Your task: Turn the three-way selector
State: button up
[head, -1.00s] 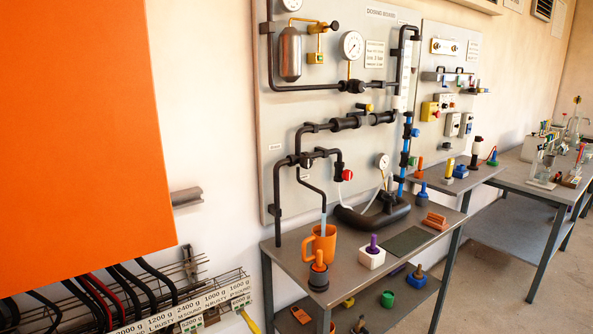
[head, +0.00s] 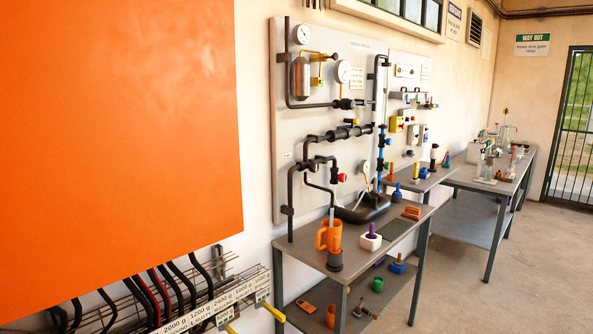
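I cannot tell for sure which fitting is the three-way selector. A grey wall board (head: 292,140) carries black pipes, gauges, a yellow-handled valve near the top, and a red knob (head: 342,177) low on the pipework. A second panel (head: 427,72) to its right carries small control boxes, including a yellow one (head: 396,124) and a pair of pale switch boxes (head: 417,135). These are too small to read. My gripper is not in view, and nothing shows it touching the boards.
A large orange panel (head: 120,150) fills the near left, above a wire rack with labelled cables. A grey bench (head: 372,257) below the board holds an orange mug (head: 328,235), a white block and a dark mat. More benches run to the right. Open floor (head: 470,290) lies at right.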

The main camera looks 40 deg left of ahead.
aim_at(314, 167)
jog(key=u, duration=1.45)
